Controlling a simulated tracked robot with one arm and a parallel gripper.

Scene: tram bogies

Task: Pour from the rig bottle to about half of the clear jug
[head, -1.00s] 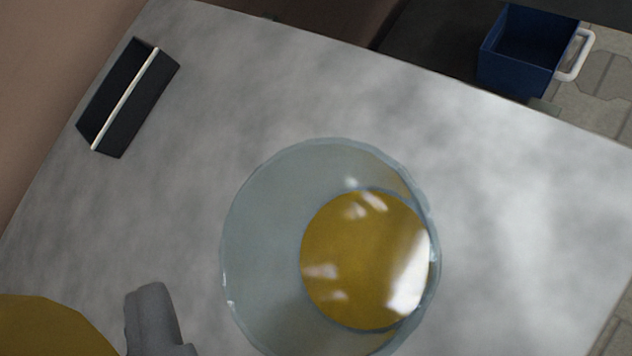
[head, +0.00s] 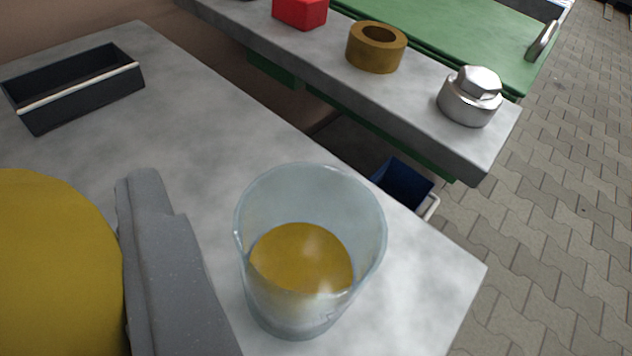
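The clear jug (head: 375,225) stands upright on the grey worktop, right of my gripper. Yellow-amber liquid (head: 300,258) shows inside it, with its surface well below the rim; the exact level is hard to judge through the wall. My gripper's grey finger (head: 165,265) is at lower left. A large yellow rounded body, which I take to be the rig bottle (head: 55,265), lies against the finger's left side and is cut off by the picture edge. The other finger is hidden. The bottle's mouth is out of sight, and no stream of liquid shows.
A black open tray (head: 75,85) with a pale rim sits at the left back. A farther grey ledge holds a red block (head: 300,12), a brass ring (head: 376,48) and a metal nut piece (head: 470,97). A blue bin (head: 402,182) stands lower, beyond the worktop edge.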

